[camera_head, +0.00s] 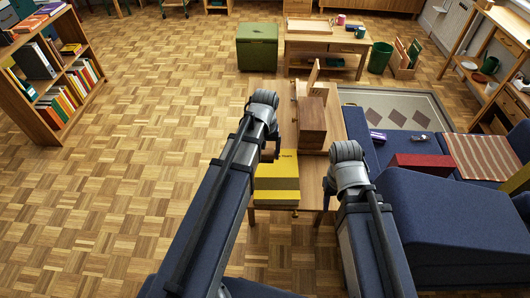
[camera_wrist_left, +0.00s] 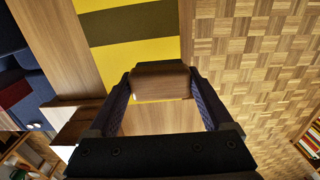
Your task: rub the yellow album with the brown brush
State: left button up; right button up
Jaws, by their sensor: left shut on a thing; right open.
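The yellow album (camera_head: 277,170), with a dark band across it, lies on a narrow wooden table (camera_head: 307,205) in the head view. It also shows at the top of the left wrist view (camera_wrist_left: 148,18). My left gripper (camera_wrist_left: 160,88) is shut on the brown brush (camera_wrist_left: 160,78), a wooden block between its fingers. The brush is in front of the album's near yellow part in that view; I cannot tell whether they touch. In the head view my left arm partly covers the album's left side. My right gripper (camera_head: 327,190) is open and mostly hidden by its arm, right of the album.
A brown wooden box (camera_head: 311,122) stands on the table beyond the album. A blue sofa (camera_head: 430,205) with a red box (camera_head: 422,164) is at the right. A bookshelf (camera_head: 55,85) stands far left. A green chest (camera_head: 257,47) is at the back. The left floor is clear.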

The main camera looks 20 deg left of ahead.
pick_arm(q)
jog(key=shift+r, duration=0.1)
notch_tip(320, 180, up, 3)
jog(key=p, duration=0.3)
dwell(0.5)
